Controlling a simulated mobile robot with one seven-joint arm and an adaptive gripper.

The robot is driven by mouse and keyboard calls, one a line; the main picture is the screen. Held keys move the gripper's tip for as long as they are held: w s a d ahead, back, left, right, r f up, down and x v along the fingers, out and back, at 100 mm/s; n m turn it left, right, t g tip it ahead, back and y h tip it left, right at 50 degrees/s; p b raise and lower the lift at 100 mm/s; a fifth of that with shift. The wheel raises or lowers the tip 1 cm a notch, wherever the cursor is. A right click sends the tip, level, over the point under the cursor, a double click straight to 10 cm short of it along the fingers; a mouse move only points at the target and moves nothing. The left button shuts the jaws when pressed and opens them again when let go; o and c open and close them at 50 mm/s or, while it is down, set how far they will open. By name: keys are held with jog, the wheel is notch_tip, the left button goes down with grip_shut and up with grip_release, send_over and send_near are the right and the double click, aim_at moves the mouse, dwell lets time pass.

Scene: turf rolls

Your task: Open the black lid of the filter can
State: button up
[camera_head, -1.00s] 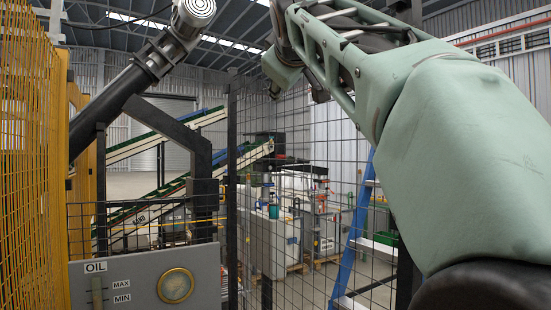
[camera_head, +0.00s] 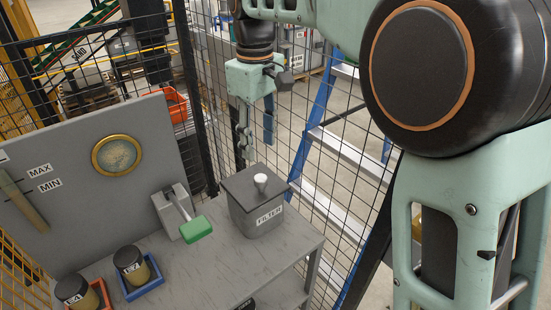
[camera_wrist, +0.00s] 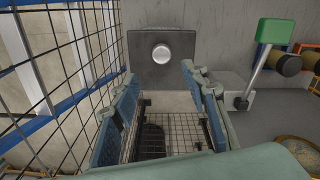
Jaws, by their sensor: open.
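The grey filter can (camera_head: 262,220), labelled FILTER, stands at the back right corner of the grey bench. Its flat black lid (camera_head: 240,187) lies on top, closed, with a pale round knob (camera_head: 260,181). In the wrist view the lid (camera_wrist: 142,70) and knob (camera_wrist: 161,53) show from above, beyond the fingertips. My gripper (camera_head: 245,145) hangs just behind and above the can in the head view. In the wrist view my gripper (camera_wrist: 165,75) has its two blue-padded fingers spread, with nothing between them. The fingers are apart from the knob.
A lever with a green handle (camera_head: 196,229) stands left of the can. Two dark cylinders, E7 (camera_head: 131,262) and E4 (camera_head: 76,292), sit in small trays at the bench's front left. A black mesh fence (camera_head: 330,190) and a blue ladder (camera_head: 310,130) stand close behind and to the right.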

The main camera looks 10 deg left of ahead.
aim_at(260, 177)
jog(key=shift+s+f, duration=0.15)
jog(key=shift+f, duration=0.3)
notch_tip(260, 177, down, 10)
jog(key=shift+c, duration=0.2)
grip_shut()
